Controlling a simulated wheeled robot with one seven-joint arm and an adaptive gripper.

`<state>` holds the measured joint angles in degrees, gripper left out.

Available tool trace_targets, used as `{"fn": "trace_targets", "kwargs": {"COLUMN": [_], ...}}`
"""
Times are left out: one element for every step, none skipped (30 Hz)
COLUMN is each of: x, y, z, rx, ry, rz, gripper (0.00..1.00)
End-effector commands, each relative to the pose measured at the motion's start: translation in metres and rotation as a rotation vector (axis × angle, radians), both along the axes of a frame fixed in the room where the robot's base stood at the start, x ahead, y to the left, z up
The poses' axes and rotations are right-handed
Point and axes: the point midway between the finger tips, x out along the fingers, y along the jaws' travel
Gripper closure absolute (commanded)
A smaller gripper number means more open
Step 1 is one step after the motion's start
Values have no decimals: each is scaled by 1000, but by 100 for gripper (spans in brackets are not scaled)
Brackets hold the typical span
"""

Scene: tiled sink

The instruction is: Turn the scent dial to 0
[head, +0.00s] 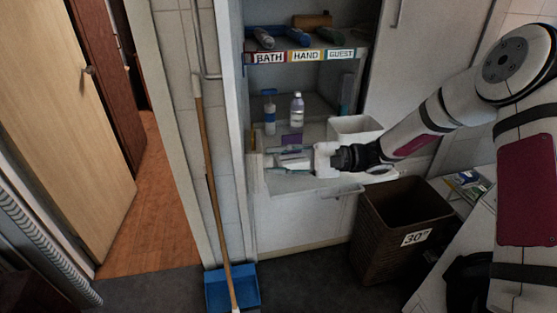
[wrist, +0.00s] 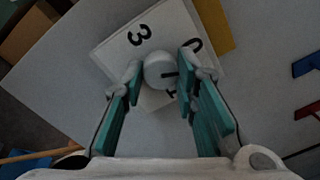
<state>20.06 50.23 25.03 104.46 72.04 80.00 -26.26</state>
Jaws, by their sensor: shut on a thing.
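The scent dial (wrist: 158,72) is a round pale knob with a black pointer line, on a white square plate (wrist: 112,52) in the wrist view. The digits 3, 0 and 1 show around it; 1 is partly covered. The pointer line faces right, between the 0 at upper right and the 1 below. My gripper (wrist: 162,74) has its teal-padded fingers on either side of the knob, shut on it. In the head view my gripper (head: 293,164) is over the pale counter, and the knob is too small and covered to make out.
Two bottles (head: 297,109) stand behind on the counter, with a white open container (head: 354,129) to the right. A shelf labelled BATH, HAND, GUEST (head: 305,56) is above. A brown bin (head: 382,228) stands below at right. A broom (head: 211,182) leans at left.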

Motion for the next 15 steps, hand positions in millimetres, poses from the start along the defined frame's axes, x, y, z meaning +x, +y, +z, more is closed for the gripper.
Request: {"fn": "trace_targets", "kwargs": {"x": [0, 0, 0, 0, 0, 1, 0, 0, 0, 0, 0, 0, 0, 0, 0], "y": [0, 0, 0, 0, 0, 0, 0, 0, 0, 0, 0, 0, 0, 0, 0], "z": [1, 1, 1, 1, 1, 1, 1, 1, 1, 1, 1, 1, 0, 0, 0], "rx": [9, 12, 17, 21, 23, 27, 29, 32, 37, 39, 42, 44, 46, 48, 50], "ry": [-40, -66, -100, -123, -147, -178, -200, -220, -245, -264, -280, -302, -316, -330, -345], "rz": [-1, -2, -2, -1, -1, -2, -1, -1, 0, 0, 0, 0, -1, -1, -1], "gripper": [100, 100, 100, 100, 100, 100, 100, 100, 100, 100, 100, 100, 100, 100, 100]}}
